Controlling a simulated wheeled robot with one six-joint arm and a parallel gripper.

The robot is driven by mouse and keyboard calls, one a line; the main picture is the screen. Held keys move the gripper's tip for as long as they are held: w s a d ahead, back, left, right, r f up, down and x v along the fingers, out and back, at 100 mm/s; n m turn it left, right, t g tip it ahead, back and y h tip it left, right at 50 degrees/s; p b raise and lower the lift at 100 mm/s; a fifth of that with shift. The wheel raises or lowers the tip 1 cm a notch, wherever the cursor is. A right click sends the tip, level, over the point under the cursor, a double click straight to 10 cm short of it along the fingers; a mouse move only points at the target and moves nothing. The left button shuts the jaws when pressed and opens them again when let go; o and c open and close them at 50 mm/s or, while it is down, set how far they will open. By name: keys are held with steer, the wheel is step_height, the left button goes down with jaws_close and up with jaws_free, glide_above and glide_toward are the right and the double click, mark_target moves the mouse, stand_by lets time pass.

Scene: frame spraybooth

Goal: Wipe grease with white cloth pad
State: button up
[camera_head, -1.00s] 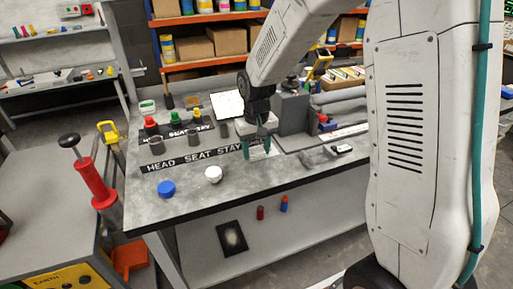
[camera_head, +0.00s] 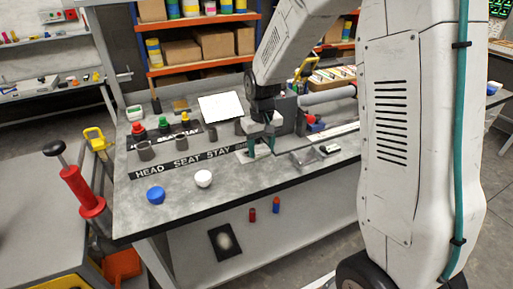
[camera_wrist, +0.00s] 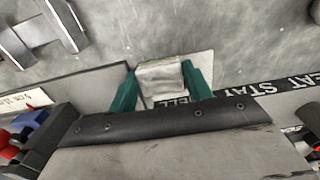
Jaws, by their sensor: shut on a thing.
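My gripper (camera_head: 262,144) is low over the right part of the bench, with its green fingers pointing down. In the wrist view its fingers (camera_wrist: 160,84) are shut on the white cloth pad (camera_wrist: 160,74), a pale, rumpled block between them. A pale square plate (camera_wrist: 206,62) lies under the pad, beyond the end of the black lettered strip. I cannot tell whether the pad touches the plate. No grease mark can be made out; the pad and fingers hide part of the plate.
The bench (camera_head: 230,185) holds a blue cap (camera_head: 156,194), a white cap (camera_head: 203,178), grey cups and a white sheet (camera_head: 222,107). A metal block (camera_head: 305,157) lies right of my gripper. The bench front is mostly clear.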

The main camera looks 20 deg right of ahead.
mark_target(246, 161)
steer(key=shift+d, duration=0.35)
steer(key=shift+a, duration=1.55)
steer(key=shift+a+f, duration=0.1)
steer(key=shift+a, duration=1.3)
steer(key=shift+d+r, duration=0.2)
steer(key=shift+d, duration=2.8)
steer(key=shift+r, duration=3.55)
